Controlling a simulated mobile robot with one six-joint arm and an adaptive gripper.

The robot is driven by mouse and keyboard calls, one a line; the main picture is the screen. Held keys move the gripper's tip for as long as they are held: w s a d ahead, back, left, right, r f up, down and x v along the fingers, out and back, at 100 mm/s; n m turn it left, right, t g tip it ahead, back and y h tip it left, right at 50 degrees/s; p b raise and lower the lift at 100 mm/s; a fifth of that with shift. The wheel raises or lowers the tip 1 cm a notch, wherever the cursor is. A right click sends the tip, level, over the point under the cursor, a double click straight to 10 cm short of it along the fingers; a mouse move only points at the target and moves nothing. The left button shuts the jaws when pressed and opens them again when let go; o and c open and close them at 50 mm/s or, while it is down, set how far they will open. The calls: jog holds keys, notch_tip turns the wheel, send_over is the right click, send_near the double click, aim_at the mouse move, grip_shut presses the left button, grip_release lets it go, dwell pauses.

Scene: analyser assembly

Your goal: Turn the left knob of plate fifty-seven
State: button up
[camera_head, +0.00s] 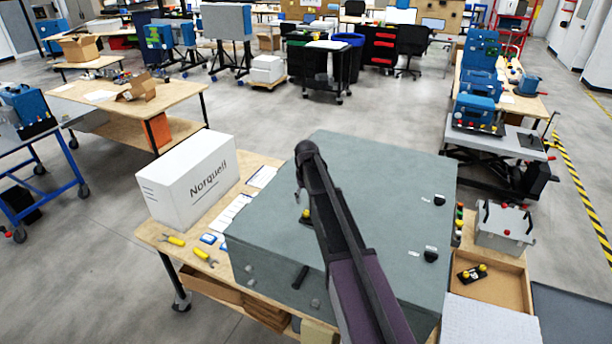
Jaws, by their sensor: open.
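Another dark piece with a yellow knob (306,215) sits on top of the large grey-green housing (400,180), partly hidden by my arm. I cannot tell which of them is plate fifty-seven. My arm reaches up over the housing from the bottom. My gripper (300,192) hangs at its far end, seen small and mostly edge-on, open, above and just beyond the yellow-knobbed piece. Nothing shows in it.
Black knobs (431,255) with white labels sit on the housing's right side. A white Norquell box (193,182), papers and yellow-handled tools (205,257) lie to the left. A grey box with handles (504,228) stands at the right by the wooden tray (505,298).

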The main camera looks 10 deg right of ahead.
aim_at(306, 212)
notch_tip(306, 212, up, 7)
jog(key=p, duration=0.6)
jog(key=shift+p, duration=0.3)
jog(key=shift+r, duration=0.15)
